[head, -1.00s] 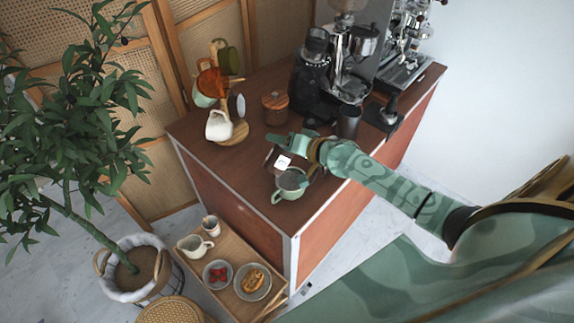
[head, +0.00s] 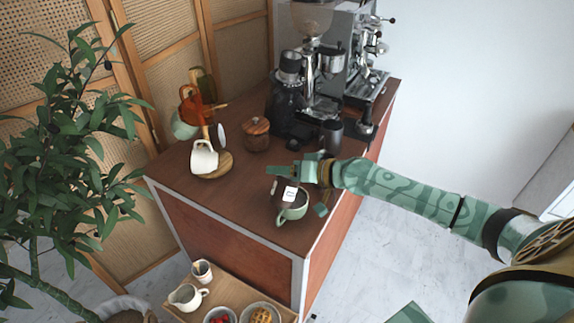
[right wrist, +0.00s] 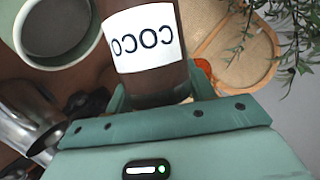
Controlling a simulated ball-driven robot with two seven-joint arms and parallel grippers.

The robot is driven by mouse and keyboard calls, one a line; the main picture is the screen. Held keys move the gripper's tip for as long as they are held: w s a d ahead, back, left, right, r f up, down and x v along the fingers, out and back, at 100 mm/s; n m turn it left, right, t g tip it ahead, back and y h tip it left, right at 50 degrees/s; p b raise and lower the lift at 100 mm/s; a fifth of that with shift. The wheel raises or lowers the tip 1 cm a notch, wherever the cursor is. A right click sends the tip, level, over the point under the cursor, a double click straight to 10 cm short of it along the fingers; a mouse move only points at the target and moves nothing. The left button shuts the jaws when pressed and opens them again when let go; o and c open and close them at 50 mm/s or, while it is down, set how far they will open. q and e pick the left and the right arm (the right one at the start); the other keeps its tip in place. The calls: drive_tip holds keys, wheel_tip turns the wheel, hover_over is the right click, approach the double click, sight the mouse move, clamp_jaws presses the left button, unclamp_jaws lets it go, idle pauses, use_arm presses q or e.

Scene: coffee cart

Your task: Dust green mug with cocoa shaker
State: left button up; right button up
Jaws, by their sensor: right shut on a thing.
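The green mug (head: 294,209) stands upright near the front of the cart top, with its handle toward the lower left. In the right wrist view the mug (right wrist: 58,30) is at the upper left, with dark liquid inside. The cocoa shaker (head: 290,194), dark with a white label, is in my right gripper (head: 299,191), over or just behind the mug. The right wrist view shows the shaker (right wrist: 147,40) between the jaws, its label upside down and cut off. Its lid and exact tilt are unclear. My left gripper is out of view.
A mug tree with a white mug (head: 204,156) and a wooden jar (head: 256,134) stand behind, left of the grinder (head: 290,100). The espresso machine (head: 360,70) is at the back right. A lower tray (head: 232,291) holds a jug, a cup and bowls.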

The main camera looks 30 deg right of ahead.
drive_tip(key=shift+s+a+r+n+t+h+p, duration=0.3)
drive_tip(key=shift+a+r+n+p, duration=0.45)
drive_tip(key=shift+p, duration=1.35)
drive_tip(key=shift+s+a+r+n+t+h+p, duration=0.1)
drive_tip(key=shift+s+a+r+n+h+p, duration=0.5)
drive_tip(key=shift+p, duration=1.55)
drive_tip(key=shift+s+a+r+n+t+h+p, duration=0.2)
drive_tip(key=shift+r+n+p, duration=0.45)
drive_tip(key=shift+r+p, duration=1.05)
drive_tip(key=shift+a+n+p, duration=0.35)
drive_tip(key=shift+n+p, duration=0.05)
drive_tip(key=shift+p, duration=0.65)
drive_tip(key=shift+s+a+r+n+t+h, duration=0.2)
drive_tip(key=shift+r+n+t+h, duration=0.1)
drive_tip(key=shift+n+t, duration=0.1)
